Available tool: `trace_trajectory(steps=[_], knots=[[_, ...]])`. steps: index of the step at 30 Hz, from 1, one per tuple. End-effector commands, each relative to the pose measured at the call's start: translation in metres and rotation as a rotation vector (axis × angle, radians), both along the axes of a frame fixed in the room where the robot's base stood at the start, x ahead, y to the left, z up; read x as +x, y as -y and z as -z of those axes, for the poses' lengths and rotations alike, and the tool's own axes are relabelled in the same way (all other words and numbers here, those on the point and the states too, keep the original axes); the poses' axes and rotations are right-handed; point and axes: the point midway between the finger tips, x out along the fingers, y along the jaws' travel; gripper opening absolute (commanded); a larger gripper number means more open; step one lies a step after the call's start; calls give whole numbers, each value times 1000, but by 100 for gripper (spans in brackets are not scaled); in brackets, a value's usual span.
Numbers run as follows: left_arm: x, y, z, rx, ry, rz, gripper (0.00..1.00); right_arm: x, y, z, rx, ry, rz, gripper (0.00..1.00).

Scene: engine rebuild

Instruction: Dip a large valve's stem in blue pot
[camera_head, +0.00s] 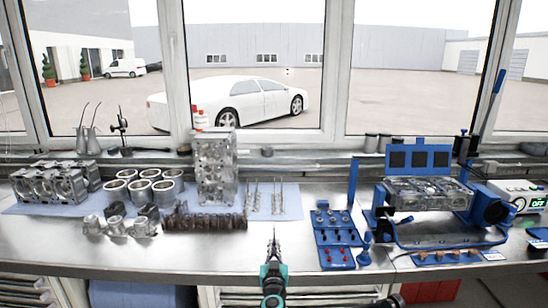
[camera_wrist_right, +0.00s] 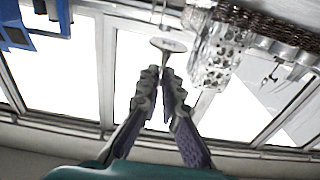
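My right gripper (camera_head: 273,246) is raised in front of the bench's front edge, pointing away from me. In the right wrist view its two fingers (camera_wrist_right: 160,75) are nearly together around the stem of a valve (camera_wrist_right: 168,45). The valve's round pale head sticks out beyond the fingertips; much of its stem is hidden between the fingers. Several other thin valves (camera_head: 278,200) stand on the pale blue mat. A small blue object with a narrow top (camera_head: 364,257), perhaps the blue pot, stands right of the blue tray (camera_head: 320,258). My left gripper is not in view.
A tall metal engine block (camera_head: 216,165) stands on the mat behind a row of dark parts (camera_head: 205,222). Metal cylinders (camera_head: 168,180) stand left of it. A blue fixture (camera_head: 378,197) holds an engine part at right. The steel bench (camera_head: 240,256) is bare near its front middle.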

Motion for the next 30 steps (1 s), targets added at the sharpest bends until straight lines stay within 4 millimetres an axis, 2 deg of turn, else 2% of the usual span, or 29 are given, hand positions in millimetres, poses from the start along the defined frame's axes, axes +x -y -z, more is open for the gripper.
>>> trace_trajectory(steps=[7,17,30], knots=[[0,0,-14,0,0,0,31,0,0,-22,0,0,0,0],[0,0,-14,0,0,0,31,-1,0,-23,0,0,0,0],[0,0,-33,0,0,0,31,-38,0,-58,1,0,-1,0]])
